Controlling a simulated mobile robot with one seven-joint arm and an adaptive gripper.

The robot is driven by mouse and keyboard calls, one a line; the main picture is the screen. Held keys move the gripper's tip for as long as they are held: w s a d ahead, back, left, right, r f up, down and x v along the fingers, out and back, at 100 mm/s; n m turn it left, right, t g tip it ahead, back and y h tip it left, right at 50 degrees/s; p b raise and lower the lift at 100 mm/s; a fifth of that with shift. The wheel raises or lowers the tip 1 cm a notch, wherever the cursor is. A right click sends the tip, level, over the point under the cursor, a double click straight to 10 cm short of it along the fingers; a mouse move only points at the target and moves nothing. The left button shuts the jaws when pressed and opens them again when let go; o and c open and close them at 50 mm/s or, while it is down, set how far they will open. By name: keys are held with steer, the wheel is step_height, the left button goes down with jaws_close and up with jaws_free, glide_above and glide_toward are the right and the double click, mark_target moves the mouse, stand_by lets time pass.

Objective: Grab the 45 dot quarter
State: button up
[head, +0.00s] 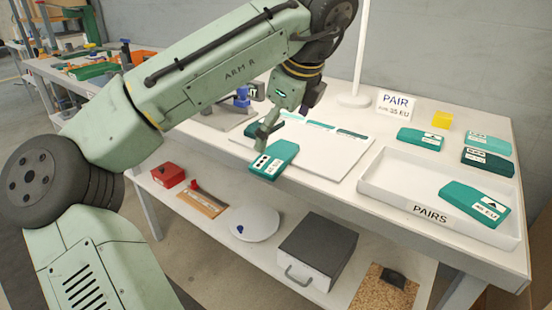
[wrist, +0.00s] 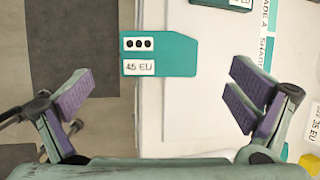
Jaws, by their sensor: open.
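The 45 dot quarter (wrist: 165,54) is a teal piece with a label of three black dots and a "45 EU" label. In the wrist view it lies between my open fingers, ahead of them, and its labelled end sticks out past the table edge. In the head view the quarter (head: 273,160) lies at the front edge of the table, just below my gripper (head: 268,130). My gripper (wrist: 160,88) is open and empty, and its fingers do not touch the quarter.
A white PAIRS tray (head: 380,197) on the right holds a teal quarter with a triangle label (head: 474,204). Several other teal quarters (head: 420,139) and a yellow cube (head: 442,119) lie behind it. A white board (head: 330,157) lies beside the dotted quarter. A lower shelf holds several items.

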mark_target(271, 154)
steer(key=x, duration=0.8)
steer(key=shift+f, duration=0.1)
steer(key=c, duration=0.8)
steer(key=shift+c, duration=0.2)
